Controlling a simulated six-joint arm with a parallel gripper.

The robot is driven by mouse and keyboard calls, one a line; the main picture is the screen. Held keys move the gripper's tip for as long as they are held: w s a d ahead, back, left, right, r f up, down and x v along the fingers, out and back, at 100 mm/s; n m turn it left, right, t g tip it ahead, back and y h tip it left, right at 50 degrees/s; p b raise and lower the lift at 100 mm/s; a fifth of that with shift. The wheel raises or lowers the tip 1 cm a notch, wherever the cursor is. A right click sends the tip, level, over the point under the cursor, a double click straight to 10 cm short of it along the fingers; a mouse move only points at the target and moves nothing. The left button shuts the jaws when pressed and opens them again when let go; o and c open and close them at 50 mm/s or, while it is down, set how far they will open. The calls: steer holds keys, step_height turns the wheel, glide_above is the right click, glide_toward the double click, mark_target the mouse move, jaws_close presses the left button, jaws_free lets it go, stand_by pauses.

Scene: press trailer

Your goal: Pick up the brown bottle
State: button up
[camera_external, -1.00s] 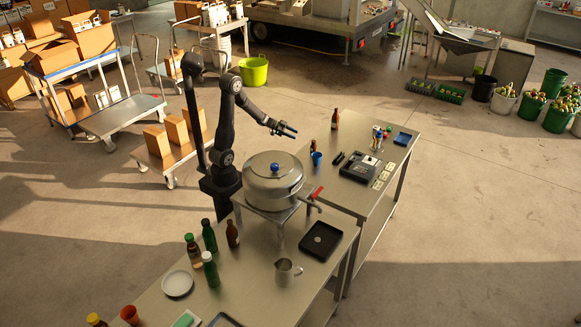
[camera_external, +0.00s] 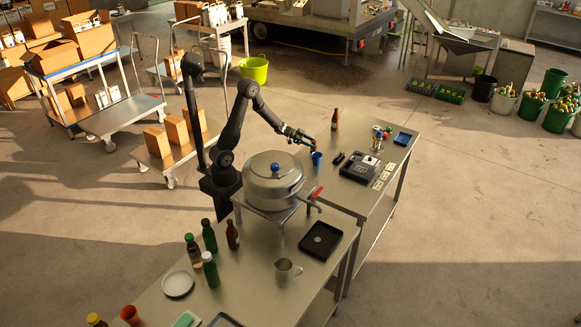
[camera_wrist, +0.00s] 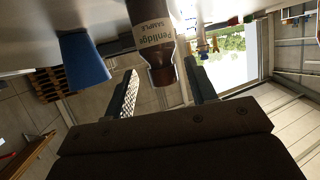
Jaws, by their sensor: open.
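Another brown bottle (camera_external: 335,119) stands upright farther back on that table. A third brown bottle (camera_external: 232,235) stands on the near table.
A blue cup (camera_external: 317,158) stands close beside the gripper; it also shows in the wrist view (camera_wrist: 82,60). A large metal pot (camera_external: 272,182) stands in front, near my arm.

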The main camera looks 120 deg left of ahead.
steer(key=x, duration=0.4)
steer(key=shift+w+a+f, duration=0.15)
steer(key=shift+a, duration=0.05)
steer(key=c, duration=1.1)
steer(key=shift+r, duration=0.65)
step_height(320, 180, up, 3)
steer(key=shift+f, duration=0.2)
steer(key=w+d+r, duration=0.4)
steer(key=d+r, duration=0.3)
steer(key=d, duration=0.3)
steer(key=shift+w+d, duration=0.2)
steer(key=shift+d, duration=0.2)
